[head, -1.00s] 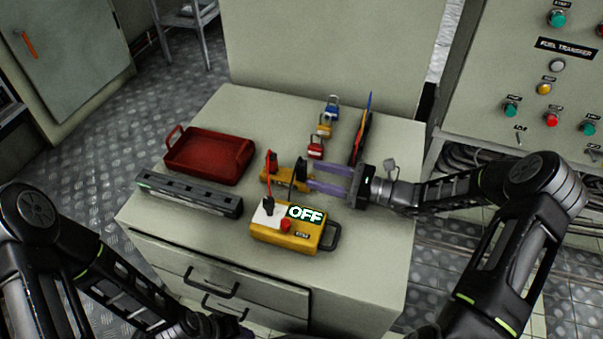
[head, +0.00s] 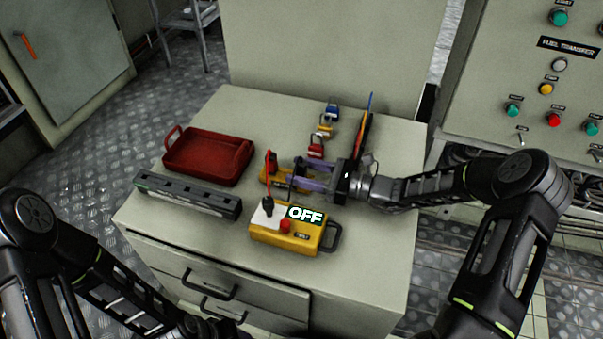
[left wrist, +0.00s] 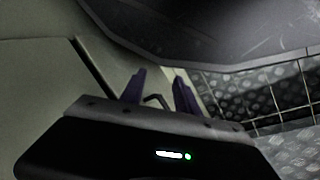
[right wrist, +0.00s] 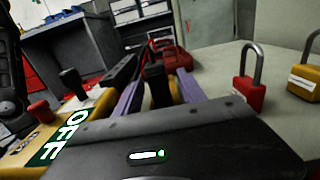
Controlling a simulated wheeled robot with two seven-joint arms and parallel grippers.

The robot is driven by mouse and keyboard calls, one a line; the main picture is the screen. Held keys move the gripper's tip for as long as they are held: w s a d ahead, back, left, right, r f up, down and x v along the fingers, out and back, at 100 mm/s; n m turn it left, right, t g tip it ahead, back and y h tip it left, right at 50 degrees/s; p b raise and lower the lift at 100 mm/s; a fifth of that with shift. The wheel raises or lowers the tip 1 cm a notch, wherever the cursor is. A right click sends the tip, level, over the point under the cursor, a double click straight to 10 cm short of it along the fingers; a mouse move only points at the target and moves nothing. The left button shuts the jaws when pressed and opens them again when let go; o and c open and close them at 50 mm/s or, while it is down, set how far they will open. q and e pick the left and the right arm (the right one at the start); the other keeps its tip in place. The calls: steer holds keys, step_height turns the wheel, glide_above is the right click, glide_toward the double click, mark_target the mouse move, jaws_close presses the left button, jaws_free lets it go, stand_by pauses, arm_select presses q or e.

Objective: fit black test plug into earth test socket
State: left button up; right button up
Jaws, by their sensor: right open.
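My right gripper (head: 299,178) is open, its purple fingers low over the table at the small yellow block (head: 272,174). In the right wrist view a black plug-like piece (right wrist: 156,82) stands between the spread fingers (right wrist: 158,98), with yellow behind it. I cannot tell whether the fingers touch it. The yellow tester (head: 284,239) reads OFF and has a white panel with a black upright piece (head: 267,206) and a red button (head: 285,226). A red lead rises behind that piece. I cannot pick out the earth test socket. My left gripper (left wrist: 160,88) is open and empty.
A red tray (head: 207,158) and a long dark grey bar (head: 187,195) lie on the table's left. Red (head: 316,147), yellow and blue padlocks line up behind my right gripper. Thin upright items stand close behind its wrist. The table's front right is clear.

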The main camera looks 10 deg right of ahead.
jaws_close()
stand_by(0.5)
